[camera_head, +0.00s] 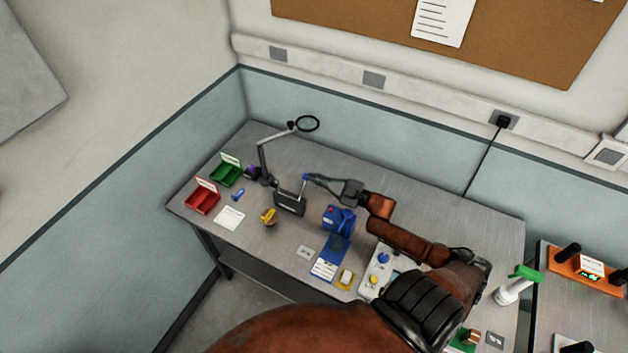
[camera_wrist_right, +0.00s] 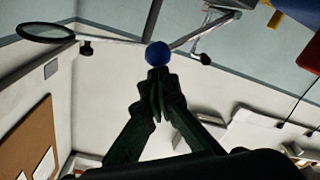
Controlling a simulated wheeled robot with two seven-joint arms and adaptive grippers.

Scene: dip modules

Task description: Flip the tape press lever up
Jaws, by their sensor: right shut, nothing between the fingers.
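The tape press looks to be the dark grey box (camera_head: 289,203) on the workbench. Its thin lever (camera_head: 303,188) rises steeply from the right end of the box to a blue knob (camera_head: 306,177). My right gripper (camera_head: 312,178) is at the knob, coming from the right. In the right wrist view the blue knob (camera_wrist_right: 158,54) sits just beyond the closed fingertips of my right gripper (camera_wrist_right: 157,78). The fingers are shut with nothing between them; whether they touch the knob I cannot tell. My left gripper is not in view.
A magnifier lamp (camera_head: 262,160) stands behind the press. Green (camera_head: 226,175) and red (camera_head: 203,202) bins are on the left. A blue device (camera_head: 338,218) is in front of my right forearm. A yellow item (camera_head: 268,216) lies left of the press. The bench's back right is clear.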

